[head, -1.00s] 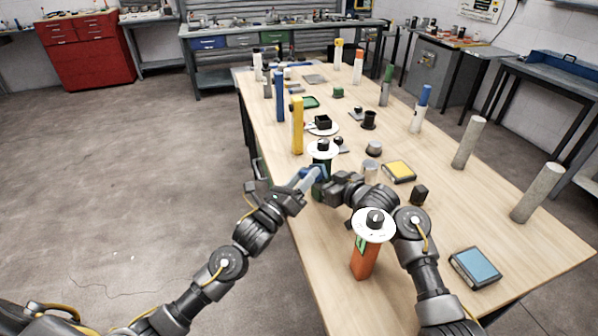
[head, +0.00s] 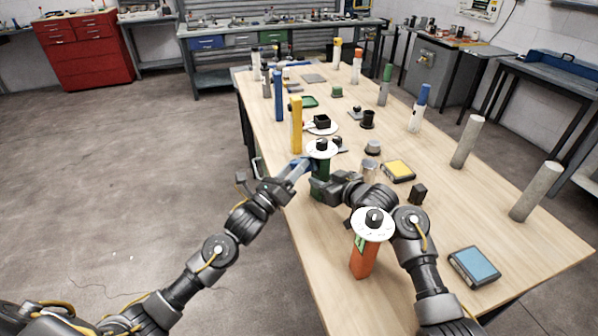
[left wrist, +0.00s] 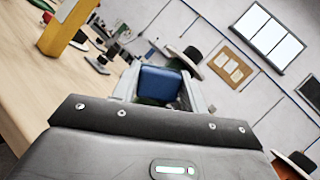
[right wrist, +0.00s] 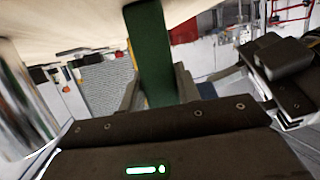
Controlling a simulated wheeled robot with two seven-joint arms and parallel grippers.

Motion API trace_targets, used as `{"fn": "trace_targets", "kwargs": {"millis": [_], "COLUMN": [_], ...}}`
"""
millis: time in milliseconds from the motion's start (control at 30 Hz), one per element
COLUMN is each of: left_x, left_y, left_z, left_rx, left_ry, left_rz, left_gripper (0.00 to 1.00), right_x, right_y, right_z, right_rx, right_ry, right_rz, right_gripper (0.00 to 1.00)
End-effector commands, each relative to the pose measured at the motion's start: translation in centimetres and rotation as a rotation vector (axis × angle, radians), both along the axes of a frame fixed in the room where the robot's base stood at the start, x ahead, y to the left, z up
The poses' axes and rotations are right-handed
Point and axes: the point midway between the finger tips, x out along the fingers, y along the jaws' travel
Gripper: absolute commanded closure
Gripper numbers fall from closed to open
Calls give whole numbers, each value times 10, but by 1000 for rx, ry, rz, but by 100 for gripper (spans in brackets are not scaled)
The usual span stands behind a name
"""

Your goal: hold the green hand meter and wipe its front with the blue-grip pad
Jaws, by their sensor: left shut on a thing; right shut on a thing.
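The green hand meter (head: 322,168) stands upright, with a white disc and black knob on top. My right gripper (head: 320,187) is shut on its green body, which also shows in the right wrist view (right wrist: 151,50). My left gripper (head: 297,172) is shut on the blue-grip pad (head: 298,162), just left of the meter. The blue grip fills the jaws in the left wrist view (left wrist: 160,84). The pad's wiping face is hidden, so I cannot tell whether it touches the meter.
An orange meter (head: 363,258) with a similar white top stands near the front edge. A yellow post (head: 296,125) stands behind my left gripper. A metal cylinder (head: 369,170) and yellow box (head: 398,171) are to the right.

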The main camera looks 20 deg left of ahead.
Motion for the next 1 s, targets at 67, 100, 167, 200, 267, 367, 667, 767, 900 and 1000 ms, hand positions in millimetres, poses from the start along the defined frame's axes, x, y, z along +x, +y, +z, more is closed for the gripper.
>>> {"fn": "trace_targets", "kwargs": {"millis": [67,100,167,200,267,367,667,767,900,1000], "left_x": [0,0,0,0,-1,-8,-34,-43,-56,-64], "left_y": [0,0,0,0,1,5,23,29,37,43], "left_z": [0,0,0,0,0,-1,-1,-1,-1,-1], "left_rx": [-1,-1,-1,-1,-1,1,0,0,1,1], "left_ry": [0,0,0,0,0,0,1,1,1,0], "left_rz": [-1,-1,-1,-1,-1,-1,-1,-1,-1,-1], "left_gripper": [75,75,75,75,75,75,75,75,75,75], "right_x": [0,0,0,0,0,0,0,0,0,0], "right_y": [0,0,0,0,0,0,0,0,0,-1], "right_z": [0,0,0,0,0,0,0,0,0,0], "right_rx": [0,-1,-1,0,0,0,0,0,0,0], "right_ry": [0,1,1,1,1,1,1,1,1,1], "right_rz": [1,1,1,0,0,0,-1,-1,-1,-1], "right_gripper": [84,84,84,84,84,84,84,84,84,84]}}
